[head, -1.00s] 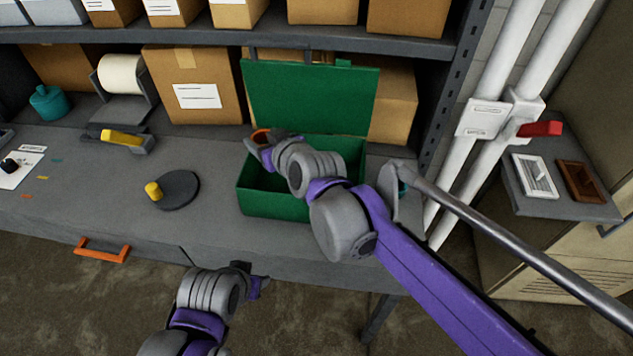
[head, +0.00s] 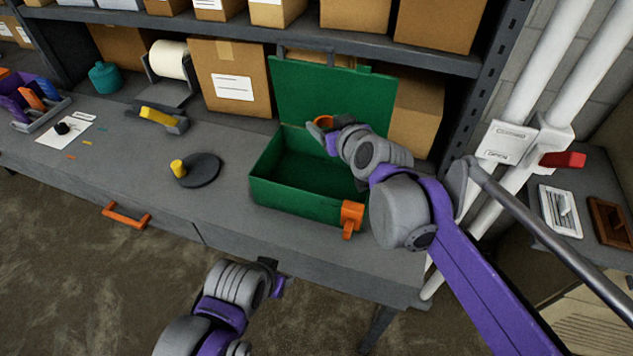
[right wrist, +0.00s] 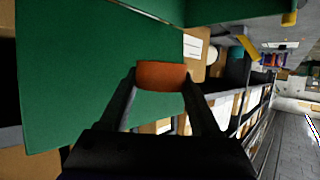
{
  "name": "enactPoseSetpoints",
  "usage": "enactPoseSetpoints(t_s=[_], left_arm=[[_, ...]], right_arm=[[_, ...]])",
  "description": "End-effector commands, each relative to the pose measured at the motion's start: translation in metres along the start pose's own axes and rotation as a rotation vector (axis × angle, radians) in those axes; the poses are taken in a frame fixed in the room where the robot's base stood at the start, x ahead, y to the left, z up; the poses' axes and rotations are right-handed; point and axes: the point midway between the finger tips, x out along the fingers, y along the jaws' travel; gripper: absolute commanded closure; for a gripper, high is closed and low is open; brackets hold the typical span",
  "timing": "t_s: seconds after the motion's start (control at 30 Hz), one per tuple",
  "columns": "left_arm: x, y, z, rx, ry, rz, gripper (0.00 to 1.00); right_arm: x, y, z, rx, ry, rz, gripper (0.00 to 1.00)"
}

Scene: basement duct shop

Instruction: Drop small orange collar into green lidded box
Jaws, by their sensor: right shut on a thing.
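The small orange collar (head: 323,122) is at the tip of my right gripper (head: 328,132). In the right wrist view the collar (right wrist: 161,75) sits between the two fingers, which are shut on it. The green lidded box (head: 262,183) stands on the bench with its lid (head: 335,92) raised at the back. An orange latch (head: 350,215) hangs on its front right. The gripper and collar are over the back part of the open box, in front of the lid. My right arm hides the box's right side. My left gripper (head: 275,275) is low in front of the bench; its finger opening is unclear.
A round dark plate with a yellow knob (head: 200,170) lies left of the box. A yellow-topped tool (head: 163,118), a paper roll (head: 170,57) and a teal pot (head: 104,78) stand further left. Cardboard boxes (head: 232,90) stand behind; a shelf (head: 250,32) overhangs. White pipes (head: 520,110) rise at the right.

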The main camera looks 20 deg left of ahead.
Motion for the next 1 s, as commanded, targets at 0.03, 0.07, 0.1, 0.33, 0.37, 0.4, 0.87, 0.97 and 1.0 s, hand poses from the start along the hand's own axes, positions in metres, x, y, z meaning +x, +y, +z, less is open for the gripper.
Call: enactPoseSetpoints(t_s=[0.03, 0.07, 0.1, 0.33, 0.37, 0.4, 0.87, 0.97, 1.0], left_arm=[[0.007, 0.0, 0.007, 0.0, -0.006, 0.0, 0.5], [0.009, 0.0, 0.009, 0.0, -0.008, 0.0, 0.5], [0.012, 0.0, 0.013, 0.0, -0.01, 0.0, 0.5], [0.027, 0.0, 0.027, 0.0, -0.021, 0.0, 0.5], [0.027, 0.0, 0.028, 0.0, -0.022, 0.0, 0.5], [0.028, 0.0, 0.028, 0.0, -0.022, 0.0, 0.5], [0.027, 0.0, 0.027, 0.0, -0.022, 0.0, 0.5], [0.027, 0.0, 0.027, 0.0, -0.022, 0.0, 0.5], [0.027, 0.0, 0.027, 0.0, -0.022, 0.0, 0.5]], right_arm=[[0.004, 0.0, 0.01, 0.002, -0.002, 0.0, 0.89], [0.005, 0.0, 0.014, 0.002, -0.002, 0.0, 0.89], [0.007, 0.0, 0.018, 0.001, -0.002, 0.0, 0.89], [0.016, 0.0, 0.04, 0.001, -0.001, 0.0, 0.89], [0.017, 0.0, 0.041, 0.0, -0.001, 0.0, 0.89], [0.017, 0.0, 0.042, 0.0, 0.0, 0.0, 0.89], [0.017, 0.0, 0.041, -0.001, 0.0, 0.0, 0.01], [0.017, 0.0, 0.041, -0.001, 0.0, 0.0, 0.01], [0.017, 0.0, 0.041, -0.001, 0.0, 0.0, 0.01]])
